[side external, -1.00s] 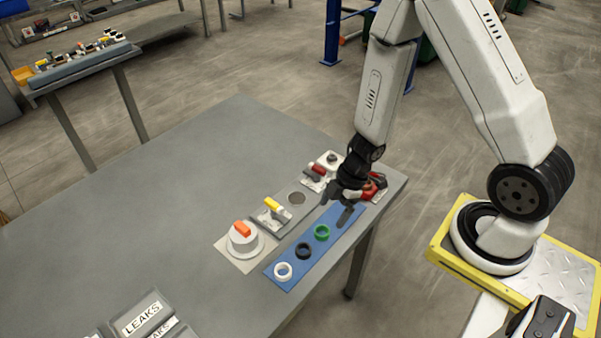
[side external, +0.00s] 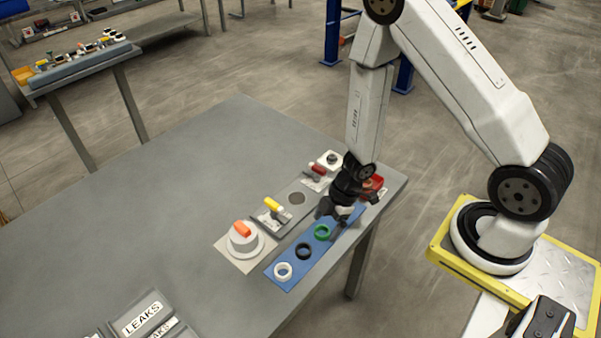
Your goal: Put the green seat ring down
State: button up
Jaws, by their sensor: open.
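The green seat ring (side external: 322,232) lies on the blue mat (side external: 293,267), at the far end of a row with a black ring (side external: 303,251) and a white ring (side external: 283,271). My gripper (side external: 332,225) is open, low over the far part of the mat, just beside and above the green ring in the picture. I cannot tell whether a finger touches the ring. The ring's opening shows and nothing is held.
Left of the mat stand a white press with an orange handle (side external: 242,229), a yellow-handled fixture (side external: 273,206) and a red-handled valve (side external: 316,170). A red part (side external: 376,183) is behind my gripper. The grey table (side external: 150,220) is clear at left; LEAKS bins (side external: 143,314) stand in front.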

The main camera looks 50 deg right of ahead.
jog(key=shift+x, duration=0.75)
grip_shut()
